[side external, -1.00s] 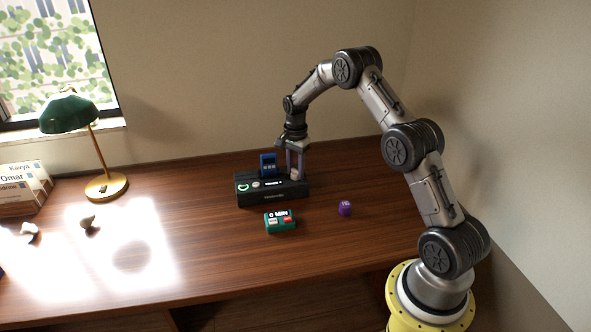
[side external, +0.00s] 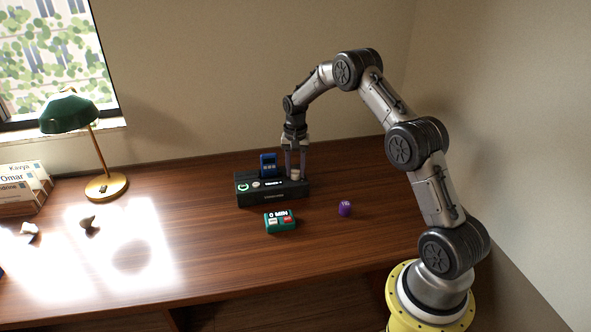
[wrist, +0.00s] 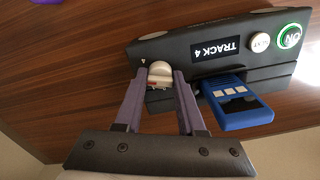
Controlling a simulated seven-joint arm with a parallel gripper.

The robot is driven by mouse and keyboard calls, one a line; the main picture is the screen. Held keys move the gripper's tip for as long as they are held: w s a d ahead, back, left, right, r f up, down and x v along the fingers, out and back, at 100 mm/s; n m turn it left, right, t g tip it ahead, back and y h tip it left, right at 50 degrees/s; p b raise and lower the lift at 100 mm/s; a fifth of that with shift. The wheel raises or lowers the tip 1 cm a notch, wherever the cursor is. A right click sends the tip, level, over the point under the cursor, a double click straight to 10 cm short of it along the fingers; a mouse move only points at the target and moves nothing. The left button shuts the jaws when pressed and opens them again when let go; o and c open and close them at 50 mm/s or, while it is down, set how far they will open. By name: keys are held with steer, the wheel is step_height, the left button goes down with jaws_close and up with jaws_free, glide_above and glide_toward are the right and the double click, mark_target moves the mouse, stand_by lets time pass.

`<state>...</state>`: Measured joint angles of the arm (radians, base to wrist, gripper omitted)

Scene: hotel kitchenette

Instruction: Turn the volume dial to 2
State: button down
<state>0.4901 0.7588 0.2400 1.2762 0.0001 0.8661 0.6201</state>
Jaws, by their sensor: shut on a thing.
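The black radio-like box (side external: 272,198) stands on the desk and also shows in the wrist view (wrist: 205,42). Its screen (wrist: 244,48) reads TRACK 4. The white volume dial (wrist: 160,69) sits on the box's top near one end, with a small red mark on its side and a small 4 printed nearby. My gripper (side external: 295,172) points down over that end. In the wrist view my gripper (wrist: 161,75) has one finger on each side of the dial and is shut on it. The fingers partly hide the dial and its scale.
A blue device (wrist: 238,103) stands in the box, beside the fingers. The box has a glowing green ON button (wrist: 291,38) and a white button (wrist: 260,43). A green timer (side external: 280,221) reading 0 MIN and a purple die (side external: 345,208) lie in front.

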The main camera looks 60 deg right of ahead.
mark_target(295, 170)
steer(key=n, duration=0.4)
steer(key=shift+n, duration=1.7)
steer(key=c, duration=0.5)
jaws_free()
steer(key=shift+r, duration=0.15)
step_height(295, 170, up, 14)
steer(key=shift+f, duration=0.2)
steer(key=shift+a, duration=0.1)
